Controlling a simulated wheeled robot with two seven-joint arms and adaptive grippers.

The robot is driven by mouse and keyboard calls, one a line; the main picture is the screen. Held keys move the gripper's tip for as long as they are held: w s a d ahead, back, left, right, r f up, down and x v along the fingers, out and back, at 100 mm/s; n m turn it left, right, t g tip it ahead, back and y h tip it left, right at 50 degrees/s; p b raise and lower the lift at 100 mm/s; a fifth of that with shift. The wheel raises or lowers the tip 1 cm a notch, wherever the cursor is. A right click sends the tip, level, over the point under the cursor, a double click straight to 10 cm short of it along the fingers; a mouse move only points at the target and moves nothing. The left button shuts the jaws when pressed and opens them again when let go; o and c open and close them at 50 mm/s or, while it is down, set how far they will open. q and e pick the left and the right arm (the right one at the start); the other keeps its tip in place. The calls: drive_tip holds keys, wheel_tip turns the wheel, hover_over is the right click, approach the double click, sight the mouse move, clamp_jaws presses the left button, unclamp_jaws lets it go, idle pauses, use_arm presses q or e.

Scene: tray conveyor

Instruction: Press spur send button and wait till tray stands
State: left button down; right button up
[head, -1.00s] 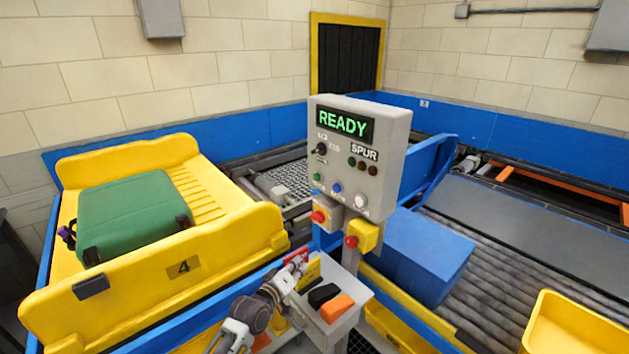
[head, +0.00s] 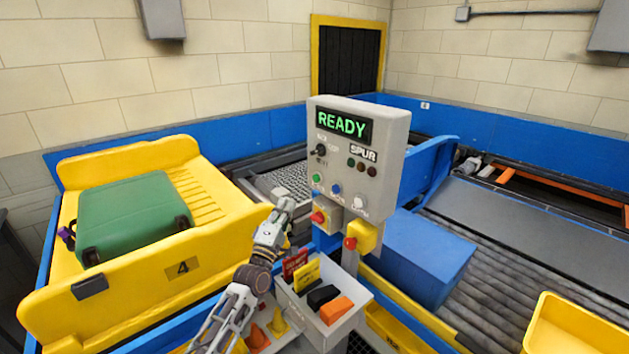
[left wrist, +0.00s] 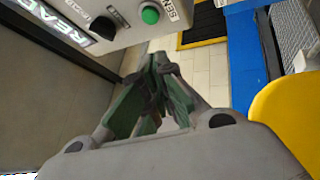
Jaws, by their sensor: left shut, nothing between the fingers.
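The grey control box (head: 395,150) shows a lit green READY display (head: 342,126) and a SPUR label. Its green button (head: 317,178) is on the left of the panel; in the left wrist view the green button (left wrist: 150,14) sits beside a partly cut-off label starting "SEN". My left gripper (head: 287,203) is shut and empty, left of the box and a little below the green button, apart from it. In the left wrist view its fingertips (left wrist: 158,62) point toward the button. The yellow tray (head: 182,267), marked 4, carries a green suitcase (head: 135,215) at the left.
A red emergency-type knob (head: 318,217) and another on a yellow box (head: 362,236) project below the panel. A blue box (head: 425,255) and roller conveyor (head: 500,270) lie right.

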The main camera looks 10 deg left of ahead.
sight(316, 178)
use_arm(q)
drive_tip(key=r+n, duration=0.1)
drive_tip(key=a+r+n+t+y, duration=0.1)
drive_tip(key=a+r+t+y, duration=0.1)
drive_tip(key=r, duration=0.1)
drive_tip(key=shift+w+a+n, duration=0.1)
drive_tip(key=shift+w+n, duration=0.15)
drive_tip(key=shift+n, duration=0.15)
use_arm(e)
drive_tip(key=shift+a, duration=0.15)
use_arm(q)
drive_tip(key=shift+w, duration=0.1)
drive_tip(key=w+d+b, duration=0.2)
drive_tip(key=w+d, duration=0.3)
drive_tip(key=w, duration=0.1)
drive_tip(key=shift+w+d+b, duration=0.2)
drive_tip(key=shift+w+b, duration=0.15)
use_arm(e)
drive_tip(key=w+d+f, duration=0.2)
drive_tip(key=d, duration=0.1)
drive_tip(key=shift+f, duration=0.3)
drive_tip(key=shift+s, duration=0.15)
